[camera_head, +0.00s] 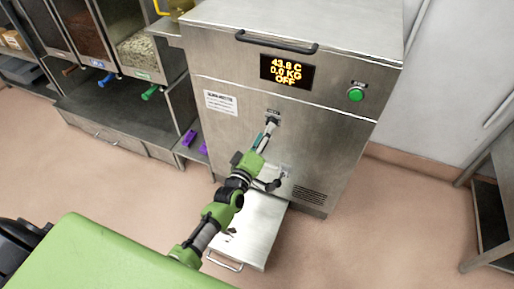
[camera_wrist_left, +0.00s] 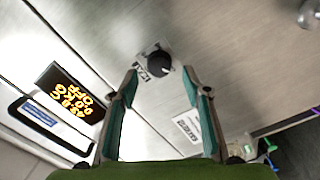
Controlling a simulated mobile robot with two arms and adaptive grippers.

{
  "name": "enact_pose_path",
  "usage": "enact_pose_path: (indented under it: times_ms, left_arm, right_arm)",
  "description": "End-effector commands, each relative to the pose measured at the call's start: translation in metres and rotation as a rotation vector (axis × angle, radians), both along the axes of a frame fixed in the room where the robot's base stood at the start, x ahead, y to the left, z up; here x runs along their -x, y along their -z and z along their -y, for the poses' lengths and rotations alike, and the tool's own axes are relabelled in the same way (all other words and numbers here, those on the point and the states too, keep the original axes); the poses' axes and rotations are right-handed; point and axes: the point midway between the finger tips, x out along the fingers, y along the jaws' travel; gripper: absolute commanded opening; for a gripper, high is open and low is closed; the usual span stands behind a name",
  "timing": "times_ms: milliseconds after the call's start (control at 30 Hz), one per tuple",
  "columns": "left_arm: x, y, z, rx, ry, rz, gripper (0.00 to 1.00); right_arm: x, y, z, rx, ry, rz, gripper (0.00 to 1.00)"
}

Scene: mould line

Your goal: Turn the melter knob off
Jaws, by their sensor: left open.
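The melter (camera_head: 225,77) is a steel cabinet. Its display (camera_head: 287,72) reads 43.8 C, 0.0 KG and OFF; the display also shows in the left wrist view (camera_wrist_left: 72,92). The melter knob (camera_wrist_left: 158,63) is black and round on a small labelled plate, just beyond my fingertips in the left wrist view. In the head view the knob (camera_head: 272,117) is partly hidden by the gripper. My left gripper (camera_head: 270,127) is open and points at the knob, which lies between the lines of its two fingers. I cannot tell whether the fingers touch it. My right gripper is out of view.
A green button (camera_head: 355,94) sits right of the display. Below the knob are a spout (camera_head: 275,182) and a low steel platform (camera_head: 254,228). Bins with coloured handles (camera_head: 148,92) stand at left. Purple pieces (camera_head: 189,138) lie beside the melter.

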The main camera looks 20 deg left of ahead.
Motion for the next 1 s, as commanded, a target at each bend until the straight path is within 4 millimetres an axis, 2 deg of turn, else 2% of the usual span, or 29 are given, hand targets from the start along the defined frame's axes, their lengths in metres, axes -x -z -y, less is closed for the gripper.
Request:
enact_pose_path:
  times_ms: [33, 200, 400, 567, 1000]
  left_arm:
    - [0.013, 0.001, -0.001, 0.000, 0.000, -0.002, 0.44]
    - [0.046, 0.001, -0.002, 0.000, 0.000, -0.004, 0.44]
    - [0.071, 0.000, -0.003, 0.000, 0.000, -0.001, 0.44]
    - [0.077, 0.000, -0.003, 0.000, 0.000, -0.001, 0.44]
    - [0.077, 0.000, -0.003, 0.000, 0.000, -0.001, 0.44]
  right_arm:
    - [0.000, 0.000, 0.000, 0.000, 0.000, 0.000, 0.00]
    - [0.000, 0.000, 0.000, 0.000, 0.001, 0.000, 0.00]
    - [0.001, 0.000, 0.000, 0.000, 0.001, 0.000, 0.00]
    - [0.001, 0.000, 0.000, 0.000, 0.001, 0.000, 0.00]
    - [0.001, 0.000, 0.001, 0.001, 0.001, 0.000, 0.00]
